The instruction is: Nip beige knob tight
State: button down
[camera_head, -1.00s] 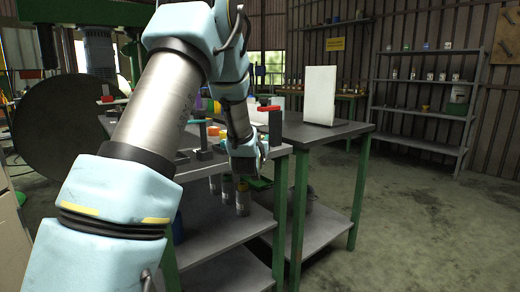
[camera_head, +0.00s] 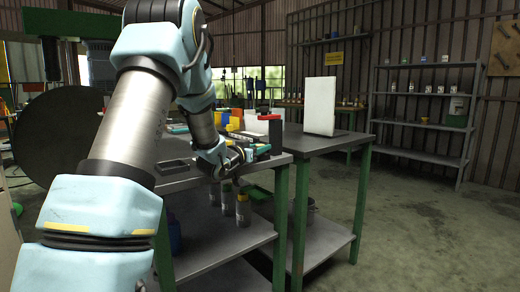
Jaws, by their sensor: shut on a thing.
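My gripper (camera_head: 240,156) is at the near table's right end, low over its top, partly hidden by my own wrist. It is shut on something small. The beige knob cannot be made out; the jaws and wrist cover that spot. The disperser parts around the gripper are too small to tell apart. Yellow, red and blue shapes stand just behind the wrist.
The near grey table (camera_head: 185,180) has a dark tray (camera_head: 173,167) on its left part. Several capped bottles (camera_head: 243,208) stand on its lower shelf. A white panel (camera_head: 320,105) stands on the adjoining table. A shelf rack (camera_head: 425,127) stands at the back right.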

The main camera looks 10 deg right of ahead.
jog(key=shift+r, duration=0.15)
jog(key=shift+c, duration=2.3)
grip_release()
jog(key=v, duration=1)
jog(key=shift+s+a, duration=0.2)
jog(key=shift+a, duration=0.1)
